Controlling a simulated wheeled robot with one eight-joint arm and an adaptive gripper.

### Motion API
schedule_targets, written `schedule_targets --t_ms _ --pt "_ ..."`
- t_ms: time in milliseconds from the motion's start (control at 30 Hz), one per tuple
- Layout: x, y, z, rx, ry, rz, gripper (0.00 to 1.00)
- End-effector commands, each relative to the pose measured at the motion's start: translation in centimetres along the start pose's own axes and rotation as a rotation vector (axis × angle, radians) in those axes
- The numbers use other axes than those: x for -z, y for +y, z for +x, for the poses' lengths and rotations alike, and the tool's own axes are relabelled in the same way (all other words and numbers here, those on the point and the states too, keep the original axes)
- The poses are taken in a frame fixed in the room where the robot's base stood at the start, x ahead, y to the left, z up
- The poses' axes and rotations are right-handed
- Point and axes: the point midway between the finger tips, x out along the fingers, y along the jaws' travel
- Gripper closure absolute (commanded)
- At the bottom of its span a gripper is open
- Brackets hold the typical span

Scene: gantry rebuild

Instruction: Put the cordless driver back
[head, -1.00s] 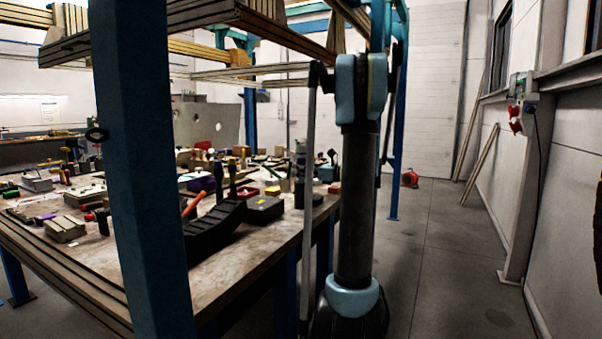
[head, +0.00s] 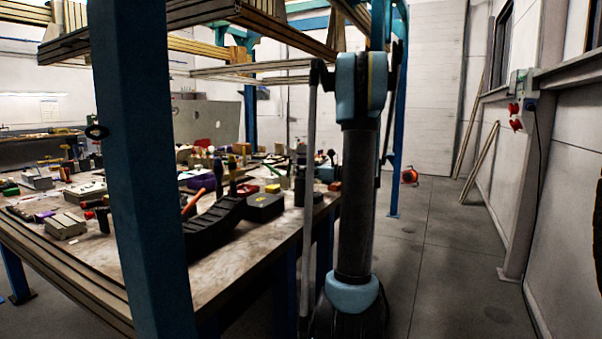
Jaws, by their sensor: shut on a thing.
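I cannot pick out the cordless driver with certainty among the small items on the workbench (head: 255,255). A red and black item (head: 95,204) lies at the bench's left, partly behind the blue post, too small to name. A long black ridged holder (head: 215,228) lies near the bench's front edge, with an orange-handled tool (head: 193,203) beside or in it; I cannot tell which. My arm stands upright at the right end of the bench. My gripper is not visible in the head view, so what it holds is hidden.
A thick blue post (head: 145,170) blocks part of the bench. Wooden and metal gantry beams (head: 255,70) hang above. A black box (head: 264,206) and many small parts crowd the bench top.

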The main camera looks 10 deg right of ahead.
Motion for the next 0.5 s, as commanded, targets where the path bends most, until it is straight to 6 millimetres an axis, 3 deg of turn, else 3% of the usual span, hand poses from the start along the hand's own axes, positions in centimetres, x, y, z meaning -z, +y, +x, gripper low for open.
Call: schedule_targets --t_ms 233,267,367,500 --pt "0.02 0.0 0.0 0.0 -0.001 0.0 1.0" --pt "0.02 0.0 0.0 0.0 -0.001 0.0 0.7" --pt "0.03 0.0 0.0 0.0 -0.001 0.0 0.48" --pt "0.04 0.0 0.0 0.0 0.0 0.0 0.46"
